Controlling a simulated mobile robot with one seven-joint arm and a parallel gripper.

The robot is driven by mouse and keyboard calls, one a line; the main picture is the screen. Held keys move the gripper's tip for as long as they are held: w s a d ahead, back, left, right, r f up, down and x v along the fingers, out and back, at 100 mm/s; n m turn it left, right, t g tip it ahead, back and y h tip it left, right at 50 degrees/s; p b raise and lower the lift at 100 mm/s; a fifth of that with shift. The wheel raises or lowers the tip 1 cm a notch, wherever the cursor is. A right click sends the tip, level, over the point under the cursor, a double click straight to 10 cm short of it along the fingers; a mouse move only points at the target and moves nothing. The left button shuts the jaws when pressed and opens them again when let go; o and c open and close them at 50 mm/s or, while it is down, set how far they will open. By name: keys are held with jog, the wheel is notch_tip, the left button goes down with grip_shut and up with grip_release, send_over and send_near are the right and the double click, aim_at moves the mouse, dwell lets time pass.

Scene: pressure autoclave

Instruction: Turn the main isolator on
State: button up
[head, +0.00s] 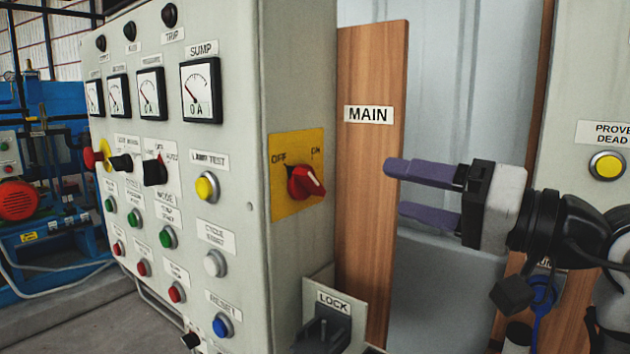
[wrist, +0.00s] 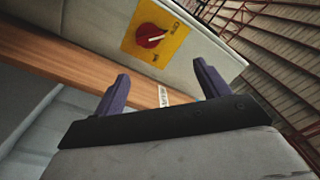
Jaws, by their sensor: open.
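The main isolator is a red rotary knob (head: 306,183) on a yellow plate (head: 283,203) on the side face of the grey cabinet. OFF is printed at the plate's upper left and ON at its upper right. The knob has a white mark; I cannot tell for sure which setting it shows. A MAIN label (head: 369,114) is on the wooden board beside it. My gripper (head: 398,188) is open and empty, to the right of the knob and apart from it, with its purple fingers pointing left. In the wrist view the knob (wrist: 150,36) shows beyond the fingertips (wrist: 161,73).
The cabinet front (head: 130,190) carries meters, buttons and switches. A LOCK bracket (head: 328,325) juts out below the isolator. The wooden board (head: 366,200) stands close behind the fingers. A second panel with a yellow PROVE DEAD button (head: 607,166) is at the right.

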aim_at(319, 182)
jog(key=shift+h, duration=0.4)
jog(key=shift+f+p+x, duration=0.2)
jog(key=shift+p+x, duration=0.55)
jog(key=shift+x, duration=1.5)
jog(key=shift+f+p+x, duration=0.15)
jog(key=shift+p+x, duration=0.6)
jog(key=shift+x, duration=1.45)
jog(key=shift+f+p+x, duration=0.2)
jog(key=shift+p+x, duration=0.55)
jog(key=shift+x, duration=1.5)
jog(key=shift+w+d, duration=0.1)
jog(key=shift+d, duration=0.05)
jog(key=shift+c, duration=0.3)
jog(key=c, duration=0.9)
